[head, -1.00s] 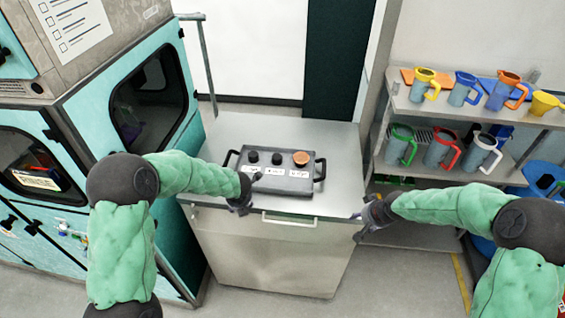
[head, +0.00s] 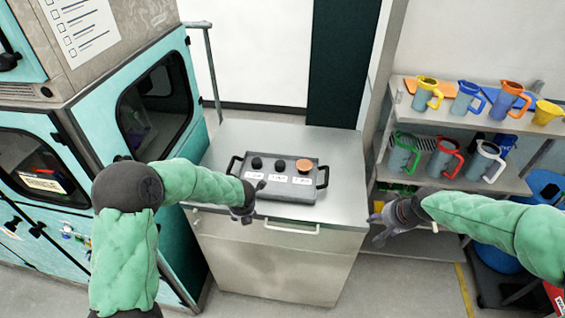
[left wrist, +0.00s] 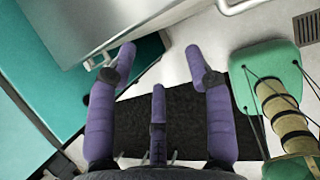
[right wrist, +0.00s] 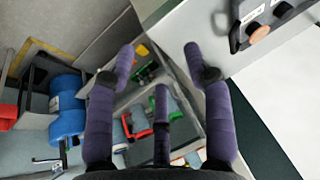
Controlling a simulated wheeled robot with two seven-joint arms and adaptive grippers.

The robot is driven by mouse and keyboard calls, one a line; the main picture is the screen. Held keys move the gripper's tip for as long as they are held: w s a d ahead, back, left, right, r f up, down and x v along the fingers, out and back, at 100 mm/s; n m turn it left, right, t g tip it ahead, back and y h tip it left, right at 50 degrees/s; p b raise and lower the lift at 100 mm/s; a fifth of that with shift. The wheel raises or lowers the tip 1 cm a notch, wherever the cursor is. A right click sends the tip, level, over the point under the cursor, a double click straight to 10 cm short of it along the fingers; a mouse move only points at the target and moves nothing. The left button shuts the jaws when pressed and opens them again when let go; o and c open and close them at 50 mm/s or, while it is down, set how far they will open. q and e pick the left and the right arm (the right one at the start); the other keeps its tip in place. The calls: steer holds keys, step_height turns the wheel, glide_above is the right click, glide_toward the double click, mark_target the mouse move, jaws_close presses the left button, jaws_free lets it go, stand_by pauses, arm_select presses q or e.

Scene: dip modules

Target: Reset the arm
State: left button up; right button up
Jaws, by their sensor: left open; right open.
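My left gripper (head: 250,203) is at the front left edge of the metal cabinet, just in front of the control box. In the left wrist view its purple fingers (left wrist: 160,70) are spread with nothing between them. My right gripper (head: 382,224) is in front of the cabinet's right side, apart from the shelf. In the right wrist view its fingers (right wrist: 158,65) are spread and empty. The dark control box (head: 290,192) with two black knobs and one orange button sits on the cabinet top (head: 343,150).
A shelf rack (head: 465,120) at the right holds several coloured-handled jugs. A teal machine (head: 95,110) with dark windows stands at the left. A blue container (head: 545,185) is at the far right. The floor before the cabinet is clear.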

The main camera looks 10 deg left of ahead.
stand_by(0.5)
